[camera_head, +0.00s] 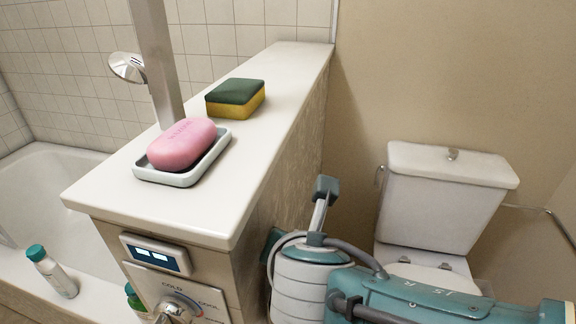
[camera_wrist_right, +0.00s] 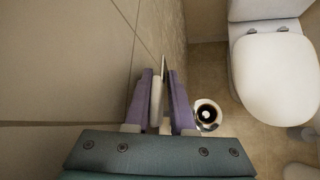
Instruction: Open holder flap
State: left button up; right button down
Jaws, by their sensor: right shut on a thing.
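The right wrist view shows my right gripper (camera_wrist_right: 163,75) with its two purple fingers close to the wall, closed around a narrow pale piece. I take this to be the holder flap (camera_wrist_right: 156,95), seen nearly edge-on; a thin metallic edge shows just beyond the fingertips. How far the flap is tilted cannot be told. In the head view my right arm comes in from the right and reaches down beside the half wall, where the holder and the fingertips are hidden. My left gripper is out of view.
The half wall (camera_head: 287,75) carries a pink soap on a dish (camera_head: 187,178) and a sponge (camera_head: 236,97). A toilet (camera_head: 445,205) stands to the right. A round chrome container (camera_wrist_right: 207,115) is on the floor near the gripper. The bathtub (camera_head: 45,160) is left.

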jog(key=shift+a+r, duration=0.1)
jog(key=shift+a, duration=0.3)
jog(key=c, duration=1)
grip_release()
jog(key=shift+o, duration=0.2)
jog(key=shift+d, duration=0.2)
